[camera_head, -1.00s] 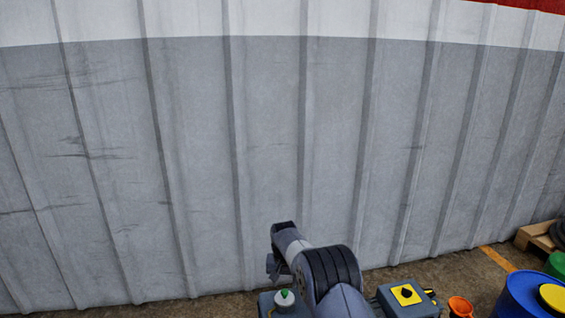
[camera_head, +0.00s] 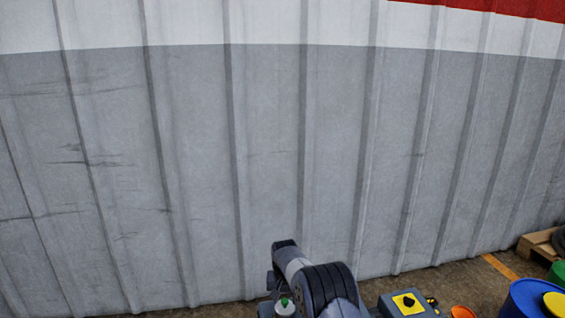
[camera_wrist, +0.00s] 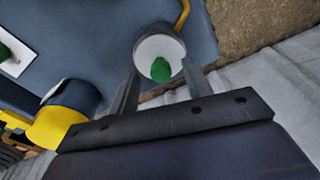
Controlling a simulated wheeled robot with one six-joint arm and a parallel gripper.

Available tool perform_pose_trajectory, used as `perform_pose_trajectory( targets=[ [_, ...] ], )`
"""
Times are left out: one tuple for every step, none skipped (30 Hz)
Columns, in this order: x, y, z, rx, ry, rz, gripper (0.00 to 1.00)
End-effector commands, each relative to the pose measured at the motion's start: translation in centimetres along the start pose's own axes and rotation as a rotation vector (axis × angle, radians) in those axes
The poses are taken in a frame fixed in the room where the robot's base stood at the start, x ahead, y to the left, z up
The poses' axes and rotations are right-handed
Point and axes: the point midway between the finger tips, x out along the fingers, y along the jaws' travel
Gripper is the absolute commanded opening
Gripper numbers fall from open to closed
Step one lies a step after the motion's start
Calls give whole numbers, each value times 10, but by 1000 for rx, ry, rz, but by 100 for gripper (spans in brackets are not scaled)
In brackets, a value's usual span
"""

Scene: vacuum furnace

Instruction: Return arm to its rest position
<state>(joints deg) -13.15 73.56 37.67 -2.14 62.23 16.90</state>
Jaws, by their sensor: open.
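My arm shows at the bottom middle of the head view, folded low in front of the wall. The fingers of my gripper are not clear there. In the wrist view my gripper (camera_wrist: 158,92) shows two dark fingers standing apart, with nothing held between them.
A grey ribbed wall (camera_head: 270,150) fills most of the head view. At the lower right are a box with a yellow panel and black knob (camera_head: 407,303), an orange container (camera_head: 462,312), a blue drum (camera_head: 522,300) and a wooden pallet (camera_head: 538,246). Bare floor (camera_head: 455,280) lies between.

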Motion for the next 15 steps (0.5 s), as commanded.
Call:
perform_pose_trajectory(
  targets=[
    [-12,-1,-2,0,5,-2,47],
    [-18,-1,-2,0,6,-2,47],
    [-25,-1,-2,0,5,-2,47],
    [-31,-1,-2,0,5,-2,47],
    [-37,-1,-2,0,5,-1,47],
    [-45,0,-1,0,4,-1,47],
    [-51,-1,-2,0,5,-2,47],
    [-57,-1,-2,0,6,-2,47],
    [-65,-1,-2,0,5,-2,47],
    [-71,0,-1,0,5,-1,47],
    [-77,0,-1,0,5,-1,47],
    [-85,0,-1,0,4,-1,47],
    [-91,0,-1,0,5,-1,47],
    [-97,0,-1,0,5,-1,47],
    [-105,0,-1,0,4,-1,47]
  ],
)
